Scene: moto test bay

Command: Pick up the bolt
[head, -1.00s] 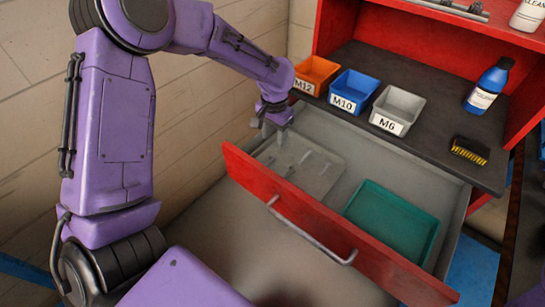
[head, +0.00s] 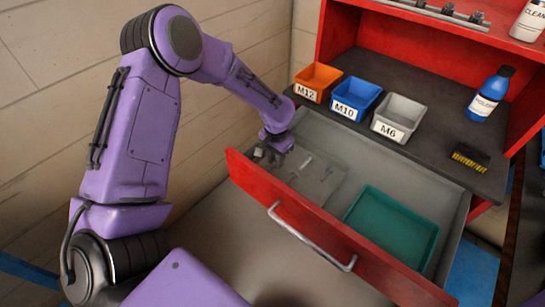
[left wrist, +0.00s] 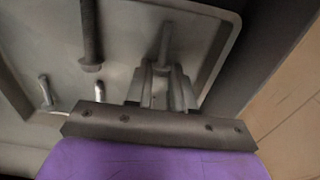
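Several metal bolts lie on a grey tray (head: 325,188) in the left part of the open red drawer. In the left wrist view, one bolt (left wrist: 165,42) is in line with my left gripper (left wrist: 163,88), and its lower end is between or just beneath the fingers. A larger dark bolt (left wrist: 90,35) lies to its left, with smaller bolts (left wrist: 98,92) nearer. In the head view, my left gripper (head: 270,156) points down, low over the tray's left end, its fingers apart. Contact with the bolt cannot be made out. My right gripper is not in view.
The drawer's red front (head: 320,225) with its handle stands near the gripper. A green tray (head: 393,226) fills the drawer's right part.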

